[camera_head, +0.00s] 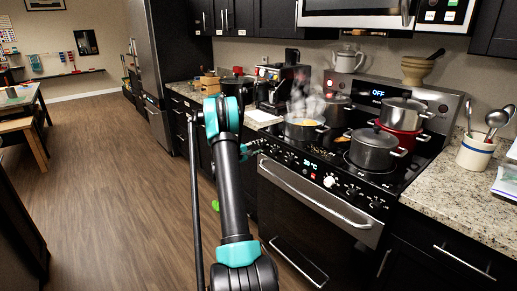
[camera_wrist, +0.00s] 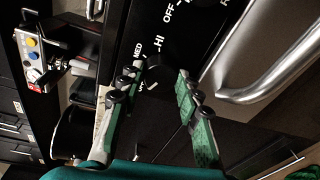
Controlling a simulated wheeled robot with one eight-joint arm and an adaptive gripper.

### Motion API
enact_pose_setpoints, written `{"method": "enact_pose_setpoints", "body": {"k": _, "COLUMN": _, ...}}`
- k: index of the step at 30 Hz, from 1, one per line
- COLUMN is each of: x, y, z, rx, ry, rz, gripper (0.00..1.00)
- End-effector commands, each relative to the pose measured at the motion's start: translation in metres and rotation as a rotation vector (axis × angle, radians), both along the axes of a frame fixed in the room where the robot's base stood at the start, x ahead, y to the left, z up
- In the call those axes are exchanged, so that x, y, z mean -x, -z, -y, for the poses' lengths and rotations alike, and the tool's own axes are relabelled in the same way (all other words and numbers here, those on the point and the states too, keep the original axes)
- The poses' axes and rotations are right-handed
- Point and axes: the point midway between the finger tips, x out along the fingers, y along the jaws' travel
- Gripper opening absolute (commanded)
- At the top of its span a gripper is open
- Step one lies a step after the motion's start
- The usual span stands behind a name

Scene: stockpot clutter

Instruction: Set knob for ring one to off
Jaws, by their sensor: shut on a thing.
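The stove (camera_head: 330,190) has a black front panel with a row of knobs and a lit display. My gripper (camera_head: 256,148) is at the left end of this panel, beside the stove's front edge. In the wrist view, my gripper (camera_wrist: 158,82) has its green-padded fingers on either side of a dark knob (camera_wrist: 157,72) and is shut on it. White marks OFF, HI and MED are printed around the knob. A small white mark shows near the fingertips; its meaning is unclear. The knob's outline is dark, and its exact setting cannot be told. No ring number is readable.
The oven's metal handle (camera_head: 315,193) juts out below the panel. Counters flank the stove; the floor at left is clear.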

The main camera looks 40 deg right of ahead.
Motion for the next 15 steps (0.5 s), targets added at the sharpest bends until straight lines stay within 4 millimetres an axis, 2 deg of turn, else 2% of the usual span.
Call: {"method": "enact_pose_setpoints", "body": {"k": 15, "x": -0.0004, "y": 0.0006, "z": -0.001, "rx": 0.002, "ry": -0.001, "rz": -0.048, "gripper": 0.05}}
